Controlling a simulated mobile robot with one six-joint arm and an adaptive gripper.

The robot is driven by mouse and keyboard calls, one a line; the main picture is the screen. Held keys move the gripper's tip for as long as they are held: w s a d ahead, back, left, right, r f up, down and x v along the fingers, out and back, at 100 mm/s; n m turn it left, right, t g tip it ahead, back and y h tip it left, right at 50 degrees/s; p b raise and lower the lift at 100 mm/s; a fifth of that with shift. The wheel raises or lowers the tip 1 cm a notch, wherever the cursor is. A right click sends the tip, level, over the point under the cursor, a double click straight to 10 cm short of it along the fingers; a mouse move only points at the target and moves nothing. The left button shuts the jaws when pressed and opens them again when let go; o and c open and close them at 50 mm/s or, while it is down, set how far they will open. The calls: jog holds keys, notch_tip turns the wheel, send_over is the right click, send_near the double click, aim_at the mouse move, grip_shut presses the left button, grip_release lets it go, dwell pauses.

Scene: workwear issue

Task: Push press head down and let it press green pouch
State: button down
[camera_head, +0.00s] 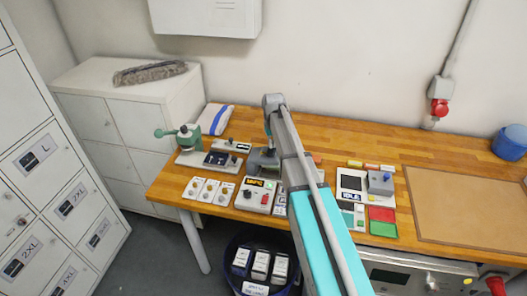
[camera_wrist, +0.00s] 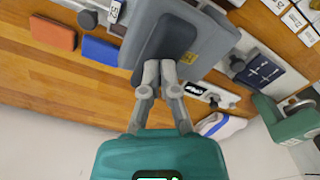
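The grey press (camera_head: 262,160) stands on the wooden bench near its middle, partly hidden by my arm in the head view. Its broad grey head (camera_wrist: 203,40) fills the top middle of the wrist view, with a darker grey plate on it. My gripper (camera_wrist: 160,66) has its two fingers together, with nothing visible between them. The fingertips overlap the dark plate in the picture; I cannot tell whether they touch it. In the head view my gripper is hidden behind the arm's end. I cannot make out a green pouch in either view.
A teal hand press (camera_head: 187,138) stands left of the grey press. A control box (camera_head: 254,195) with an orange display sits in front. Orange (camera_wrist: 52,33) and blue (camera_wrist: 100,50) pieces lie near the press. A brown mat (camera_head: 466,205) is clear at right.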

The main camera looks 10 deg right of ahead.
jog(key=shift+s+d+f+b, duration=0.15)
jog(key=shift+d+f+b, duration=0.25)
jog(key=shift+f+b, duration=0.35)
dwell(0.6)
notch_tip(320, 180, up, 13)
jog(key=p, duration=1.3)
dwell(0.9)
jog(key=shift+s+f, duration=0.1)
jog(key=s+f+b, duration=0.5)
jog(key=s, duration=0.3)
jog(key=s+a+f+m+b, duration=0.1)
jog(key=s+f+b, duration=0.4)
jog(key=s, duration=0.4)
jog(key=s+f+b, duration=0.5)
jog(key=s, duration=0.4)
jog(key=shift+a, duration=0.3)
jog(key=shift+f, duration=0.1)
dwell(0.8)
